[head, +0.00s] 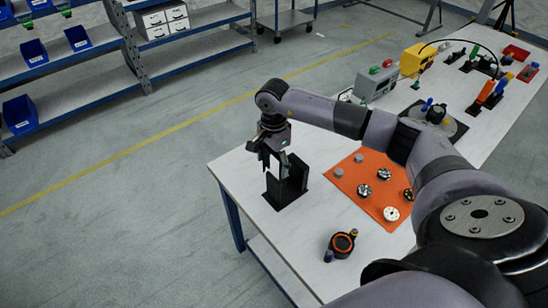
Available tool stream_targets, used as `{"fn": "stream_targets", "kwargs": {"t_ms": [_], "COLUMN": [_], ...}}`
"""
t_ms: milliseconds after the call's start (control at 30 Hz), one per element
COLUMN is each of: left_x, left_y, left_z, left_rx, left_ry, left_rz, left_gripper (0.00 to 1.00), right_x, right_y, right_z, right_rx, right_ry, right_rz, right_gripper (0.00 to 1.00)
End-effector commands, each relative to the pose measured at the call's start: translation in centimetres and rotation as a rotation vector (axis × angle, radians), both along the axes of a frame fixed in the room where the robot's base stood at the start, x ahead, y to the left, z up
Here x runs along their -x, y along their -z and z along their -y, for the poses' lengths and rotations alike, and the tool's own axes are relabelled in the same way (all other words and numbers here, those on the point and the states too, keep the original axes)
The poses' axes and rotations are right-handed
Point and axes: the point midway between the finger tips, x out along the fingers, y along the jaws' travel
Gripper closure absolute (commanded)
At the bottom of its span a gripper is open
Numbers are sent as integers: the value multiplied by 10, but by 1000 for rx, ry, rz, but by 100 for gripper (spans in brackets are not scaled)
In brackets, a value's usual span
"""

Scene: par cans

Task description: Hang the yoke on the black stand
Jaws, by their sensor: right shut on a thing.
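The black stand (294,183) stands upright on a dark base near the left end of the white table. My right gripper (274,156) points down right at the top of the stand. It is shut on a small dark thing, most likely the yoke, which I cannot clearly tell apart from the fingers and the stand. Whether the yoke touches the stand is too small to tell. My left gripper is out of view.
An orange mat (345,193) with several small round parts lies right of the stand. A black and orange round part (343,243) lies nearer the front edge. A grey box (375,84) and a yellow box (418,58) stand farther back.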

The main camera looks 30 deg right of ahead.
Motion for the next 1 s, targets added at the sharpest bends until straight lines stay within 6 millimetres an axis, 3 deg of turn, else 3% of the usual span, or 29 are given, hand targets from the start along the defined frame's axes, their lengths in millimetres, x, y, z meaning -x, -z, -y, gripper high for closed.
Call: {"fn": "stream_targets", "kwargs": {"t_ms": [33,267,1000], "left_x": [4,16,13], "left_y": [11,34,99], "left_z": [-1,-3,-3], "left_rx": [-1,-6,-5], "left_ry": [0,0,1], "left_rz": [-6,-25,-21], "left_gripper": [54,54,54], "right_x": [0,-1,-1], "right_y": [11,34,107], "right_z": [0,0,0], "right_rx": [0,1,1], "right_ry": [0,0,0], "right_rz": [1,2,2], "right_gripper": [66,66,66]}}
